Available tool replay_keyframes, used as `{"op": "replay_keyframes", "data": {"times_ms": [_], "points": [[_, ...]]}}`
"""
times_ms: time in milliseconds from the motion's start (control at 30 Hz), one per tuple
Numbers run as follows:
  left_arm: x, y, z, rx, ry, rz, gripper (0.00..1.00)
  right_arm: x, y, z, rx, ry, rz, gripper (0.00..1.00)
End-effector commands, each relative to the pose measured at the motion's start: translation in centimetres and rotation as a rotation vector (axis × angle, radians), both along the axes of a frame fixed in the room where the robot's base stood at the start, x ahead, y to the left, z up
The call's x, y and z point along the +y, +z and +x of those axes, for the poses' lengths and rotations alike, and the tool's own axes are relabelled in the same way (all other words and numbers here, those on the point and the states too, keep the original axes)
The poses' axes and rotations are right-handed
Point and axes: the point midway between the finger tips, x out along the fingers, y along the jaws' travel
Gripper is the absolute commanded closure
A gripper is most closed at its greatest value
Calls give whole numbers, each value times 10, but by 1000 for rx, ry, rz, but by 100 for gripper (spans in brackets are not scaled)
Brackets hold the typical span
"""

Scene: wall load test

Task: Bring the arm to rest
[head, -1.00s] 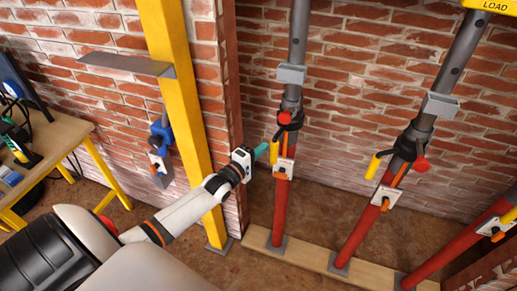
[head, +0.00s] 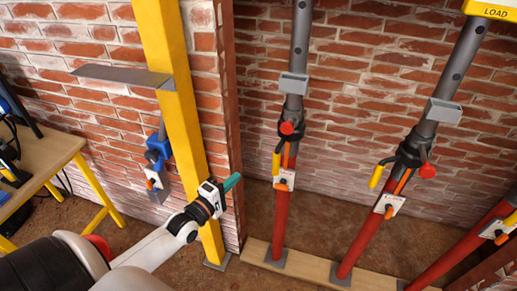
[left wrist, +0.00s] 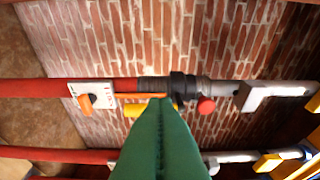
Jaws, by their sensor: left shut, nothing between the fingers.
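My left gripper (head: 232,182) has green fingers and shows in the head view in front of the yellow post, left of the nearest red prop. Its fingers are together and hold nothing. In the left wrist view the green fingers (left wrist: 160,145) fill the lower middle, pointing toward a prop. The nearest prop (head: 280,220) is red below and grey above, with a white plate, a yellow handle and a red knob. The gripper looks apart from it in the head view. My right gripper is in neither view.
A yellow post (head: 175,90) with a grey shelf plate (head: 122,77) stands by the brick wall. A second prop (head: 362,235) leans to the right. A wooden sill (head: 315,268) lies under the props. A workbench (head: 45,160) stands at the left. A yellow LOAD sign (head: 492,10) is at top right.

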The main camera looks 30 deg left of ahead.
Motion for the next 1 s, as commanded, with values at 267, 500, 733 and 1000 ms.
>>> {"op": "replay_keyframes", "data": {"times_ms": [267, 500, 733, 1000], "points": [[2, -12, -3, 23, 8, 28, 100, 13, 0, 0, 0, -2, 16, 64], [8, -144, -35, 293, 20, 362, 100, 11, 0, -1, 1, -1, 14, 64], [-13, -297, -121, 641, -175, 790, 100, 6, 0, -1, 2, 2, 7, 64], [-70, -424, -270, 923, -685, 1208, 100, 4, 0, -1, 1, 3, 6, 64]]}}
